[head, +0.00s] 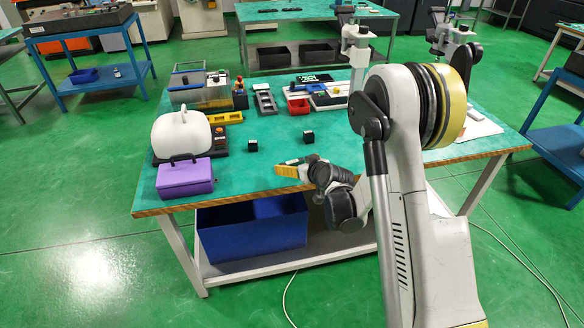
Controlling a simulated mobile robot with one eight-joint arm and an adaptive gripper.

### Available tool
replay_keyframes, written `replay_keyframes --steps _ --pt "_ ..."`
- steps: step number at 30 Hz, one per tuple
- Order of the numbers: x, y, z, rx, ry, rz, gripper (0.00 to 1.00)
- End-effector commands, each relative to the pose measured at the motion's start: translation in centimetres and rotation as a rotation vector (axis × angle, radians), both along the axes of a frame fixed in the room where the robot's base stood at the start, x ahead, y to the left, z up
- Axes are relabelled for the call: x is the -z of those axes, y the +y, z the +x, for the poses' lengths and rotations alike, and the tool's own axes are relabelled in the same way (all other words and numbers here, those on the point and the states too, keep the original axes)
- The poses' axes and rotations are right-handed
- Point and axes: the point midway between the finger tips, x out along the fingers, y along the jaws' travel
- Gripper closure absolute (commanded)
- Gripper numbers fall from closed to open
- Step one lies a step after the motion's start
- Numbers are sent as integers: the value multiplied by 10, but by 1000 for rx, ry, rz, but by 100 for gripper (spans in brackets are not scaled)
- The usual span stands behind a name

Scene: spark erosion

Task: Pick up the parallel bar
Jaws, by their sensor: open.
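My gripper (283,170) is at the end of my arm, low over the front edge of the green-topped table (210,192) and pointing left. Its fingers are too small to make out clearly, and I see nothing held in it. I cannot tell for sure which thing is the parallel bar. A yellow slotted bar (225,118) lies at the left middle of the table, and a grey long piece (265,99) lies behind and right of it. Both are apart from my gripper. Two small black blocks stand nearer, one at left (252,145) and one at right (308,136).
A white rounded case (182,134) and a purple box (185,178) stand at the left front. A clear bin (200,90), a red tray (298,106) and two stands occupy the back. A blue crate (253,228) is on the lower shelf. The table's middle is fairly clear.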

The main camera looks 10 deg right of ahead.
Motion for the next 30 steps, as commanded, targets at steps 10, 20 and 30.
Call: replay_keyframes --steps 10,20,30 --pt "28 6 38 0 0 -1 0" --pt "27 6 40 0 0 0 31" --pt "26 6 40 0 -1 0 63"
